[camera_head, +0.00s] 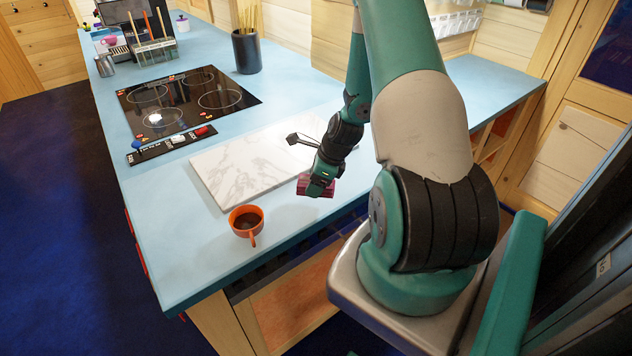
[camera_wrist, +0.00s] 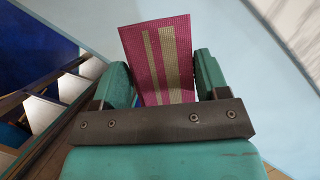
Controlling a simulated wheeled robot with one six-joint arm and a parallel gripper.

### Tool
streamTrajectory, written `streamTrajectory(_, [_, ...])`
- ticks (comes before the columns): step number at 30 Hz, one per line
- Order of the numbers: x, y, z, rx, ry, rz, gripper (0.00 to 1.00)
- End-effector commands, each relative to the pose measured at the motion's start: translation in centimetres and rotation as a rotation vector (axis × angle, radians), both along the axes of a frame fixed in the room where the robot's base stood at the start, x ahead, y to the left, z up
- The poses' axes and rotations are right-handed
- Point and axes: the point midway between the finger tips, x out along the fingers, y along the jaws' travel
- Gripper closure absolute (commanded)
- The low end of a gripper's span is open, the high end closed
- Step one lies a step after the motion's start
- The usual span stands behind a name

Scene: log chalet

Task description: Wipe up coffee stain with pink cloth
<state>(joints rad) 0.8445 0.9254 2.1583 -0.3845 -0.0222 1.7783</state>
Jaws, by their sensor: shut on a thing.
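My gripper (camera_wrist: 165,85) is shut on the pink cloth (camera_wrist: 158,50), which has tan stripes and shows between the two fingers in the wrist view. In the head view the cloth (camera_head: 316,188) hangs just below my gripper (camera_head: 322,180), near the front edge of the blue counter (camera_head: 190,255) and beside the marble board. I cannot tell whether the cloth touches the counter. No coffee stain can be made out on the visible counter. An orange cup (camera_head: 246,220) with dark coffee stands to the left of my gripper.
A white marble board (camera_head: 228,172) lies behind the cup. A black cooktop (camera_head: 185,98) and a dark utensil pot (camera_head: 246,52) are farther back. A control strip (camera_head: 172,143) lies in front of the cooktop. The counter's left front corner is clear. Open shelves (camera_wrist: 62,88) lie below the edge.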

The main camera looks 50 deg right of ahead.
Motion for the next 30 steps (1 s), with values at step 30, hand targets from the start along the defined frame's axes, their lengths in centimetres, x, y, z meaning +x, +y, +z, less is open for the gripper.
streamTrajectory(30, [0.1, 0.1, 3.1, 0.0, 0.0, 0.001, 0.51])
